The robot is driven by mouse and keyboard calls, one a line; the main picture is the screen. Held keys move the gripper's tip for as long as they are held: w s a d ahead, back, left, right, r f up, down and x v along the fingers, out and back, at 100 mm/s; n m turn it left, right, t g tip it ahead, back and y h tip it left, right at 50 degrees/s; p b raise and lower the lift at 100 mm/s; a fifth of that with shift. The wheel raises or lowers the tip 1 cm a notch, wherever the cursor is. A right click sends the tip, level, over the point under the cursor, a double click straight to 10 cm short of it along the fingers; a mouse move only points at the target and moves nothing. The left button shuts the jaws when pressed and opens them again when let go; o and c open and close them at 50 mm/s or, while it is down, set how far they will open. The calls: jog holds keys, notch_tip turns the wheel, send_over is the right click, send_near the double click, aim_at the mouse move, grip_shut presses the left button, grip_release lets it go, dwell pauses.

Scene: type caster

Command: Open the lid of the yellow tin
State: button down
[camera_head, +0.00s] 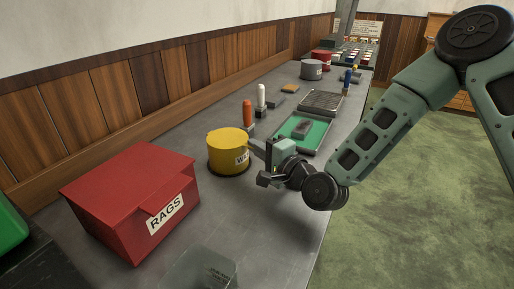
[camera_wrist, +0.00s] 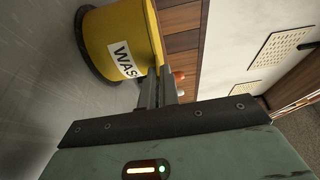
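The yellow tin (camera_head: 228,155) stands upright on the grey bench, with a flat yellow top and a white label on its side. In the wrist view the tin (camera_wrist: 128,32) shows tilted at the top left, its label partly readable as "WAS". The lid looks closed. My gripper (camera_head: 254,147) is at the tin's right side, with its fingertips close to the upper rim. In the wrist view the two fingers (camera_wrist: 158,75) are close together, beside the tin's edge. I see nothing held between them, and cannot tell whether they touch the tin.
A red RAGS box (camera_head: 132,200) stands nearer on the left. A clear container (camera_head: 200,270) is at the front. An orange bottle (camera_head: 247,112) and a white bottle (camera_head: 262,96) stand behind the tin. A green tray (camera_head: 295,143) with a dark object lies beyond my gripper.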

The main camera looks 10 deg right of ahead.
aim_at(239, 143)
dwell(0.5)
jog(key=r+p, duration=0.1)
jog(key=p, duration=0.1)
jog(key=shift+r+g+p, duration=0.35)
jog(key=shift+g+p, duration=0.05)
jog(key=r+g+h+p, duration=0.1)
jog(key=r+p, duration=0.1)
jog(key=p, duration=0.1)
jog(key=a+r+n+g+h+p, duration=0.1)
jog(key=r+p, duration=0.1)
jog(key=p, duration=0.2)
jog(key=r+p, duration=0.2)
jog(key=p, duration=0.1)
jog(key=shift+w+a+n+g+h+p, duration=0.2)
jog(key=shift+w+n+g+h+p, duration=0.1)
jog(key=shift+w+g+h+p, duration=0.1)
jog(key=w+a+r+g+h+p, duration=0.1)
jog(key=w+a+r+h+p, duration=0.1)
jog(key=a+p, duration=0.4)
jog(key=w+a+r+n+g+h+p, duration=0.1)
jog(key=w+a+r+p, duration=0.4)
jog(key=p, duration=0.8)
jog(key=shift+w+a+r+g+h+p, duration=0.15)
jog(key=shift+w+a+g+h+p, duration=0.3)
jog(key=shift+w+a+g, duration=0.55)
jog(key=shift+s+a, duration=0.1)
